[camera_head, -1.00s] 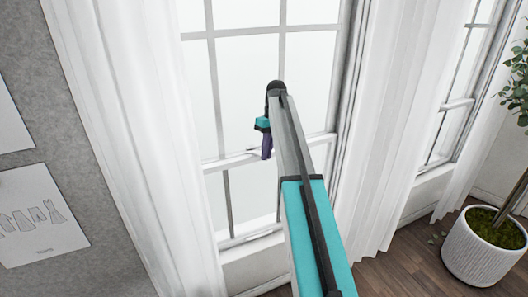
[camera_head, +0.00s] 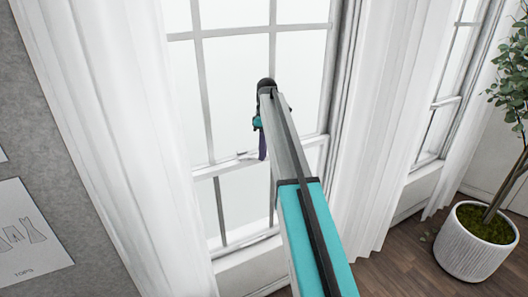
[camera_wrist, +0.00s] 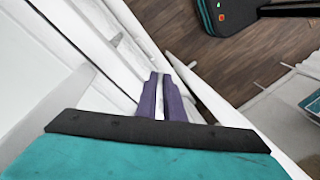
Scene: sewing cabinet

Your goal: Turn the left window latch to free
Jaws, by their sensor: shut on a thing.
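The left window (camera_head: 232,80) fills the middle of the head view, with its white meeting rail running across it. My gripper (camera_head: 262,156) is at that rail, with its purple fingers pointing down. A small pale latch (camera_head: 246,155) shows on the rail just left of the fingers. In the wrist view my gripper (camera_wrist: 160,80) has its two purple fingers close together, with a narrow white strip between them. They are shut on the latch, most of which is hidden. Its exact angle cannot be told.
White curtains hang on both sides of the window, one at the left (camera_head: 110,130) and one at the right (camera_head: 385,120). A second window (camera_head: 450,85) and a potted plant (camera_head: 470,250) stand at the right. Wooden floor (camera_head: 400,262) is bare below.

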